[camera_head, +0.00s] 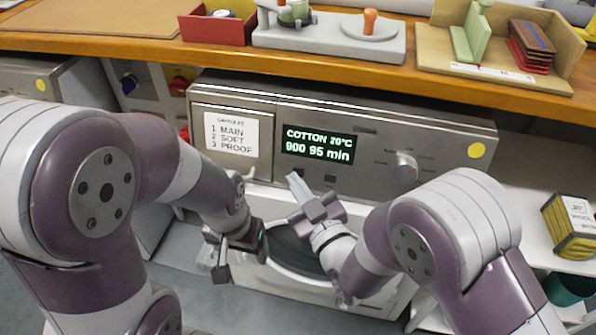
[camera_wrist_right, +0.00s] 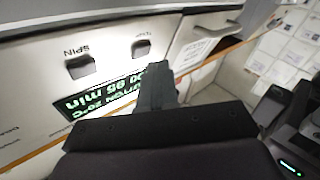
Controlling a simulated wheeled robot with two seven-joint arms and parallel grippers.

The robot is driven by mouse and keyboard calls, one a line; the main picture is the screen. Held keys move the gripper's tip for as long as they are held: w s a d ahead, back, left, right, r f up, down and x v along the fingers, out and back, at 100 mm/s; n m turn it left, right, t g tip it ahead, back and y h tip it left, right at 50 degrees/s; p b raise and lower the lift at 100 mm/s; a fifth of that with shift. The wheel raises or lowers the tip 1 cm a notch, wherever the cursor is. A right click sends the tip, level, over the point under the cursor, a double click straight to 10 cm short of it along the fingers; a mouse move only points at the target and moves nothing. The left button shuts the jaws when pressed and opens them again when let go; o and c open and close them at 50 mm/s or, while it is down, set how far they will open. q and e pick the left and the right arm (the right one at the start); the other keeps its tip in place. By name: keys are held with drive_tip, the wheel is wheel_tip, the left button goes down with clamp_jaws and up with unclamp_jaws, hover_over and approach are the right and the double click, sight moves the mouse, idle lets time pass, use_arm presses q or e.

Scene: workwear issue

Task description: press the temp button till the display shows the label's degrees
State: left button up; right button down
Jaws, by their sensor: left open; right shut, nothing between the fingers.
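The washing machine's display (camera_head: 318,145) is lit and reads COTTON, what looks like 20°C, 900 and 95 min. It also shows in the right wrist view (camera_wrist_right: 105,97), partly hidden by my fingers. The temp button (camera_wrist_right: 142,47) is a small dark key with a small, blurred caption, beside the spin button (camera_wrist_right: 80,66). My right gripper (camera_head: 296,184) is shut and empty, its fingertips (camera_wrist_right: 154,72) just short of the temp button in the picture; I cannot tell whether they touch. My left gripper (camera_head: 222,262) is open and empty, low before the machine. I read no degrees on any label.
A drawer label (camera_head: 231,134) lists MAIN, SOFT and PROOF. A round knob (camera_head: 405,167) sits right on the panel. The wooden counter (camera_head: 300,68) above carries a red tray (camera_head: 212,30), a grey fixture (camera_head: 330,42) and a wooden holder. A yellow labelled pack (camera_head: 570,228) stands at right.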

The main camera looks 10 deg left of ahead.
drive_tip(key=shift+w+f, duration=0.15)
drive_tip(key=shift+w, duration=0.25)
drive_tip(key=shift+w+f+b, duration=0.1)
drive_tip(key=shift+w+b, duration=0.25)
idle(0.7)
drive_tip(key=shift+s, duration=0.1)
drive_tip(key=shift+s+r, duration=0.25)
drive_tip(key=shift+s, duration=0.45)
drive_tip(key=s, duration=0.1)
drive_tip(key=s+r+p, duration=0.1)
drive_tip(key=s, duration=0.1)
drive_tip(key=s+p, duration=0.1)
drive_tip(key=shift+s+r, duration=0.25)
drive_tip(key=shift+s, duration=0.1)
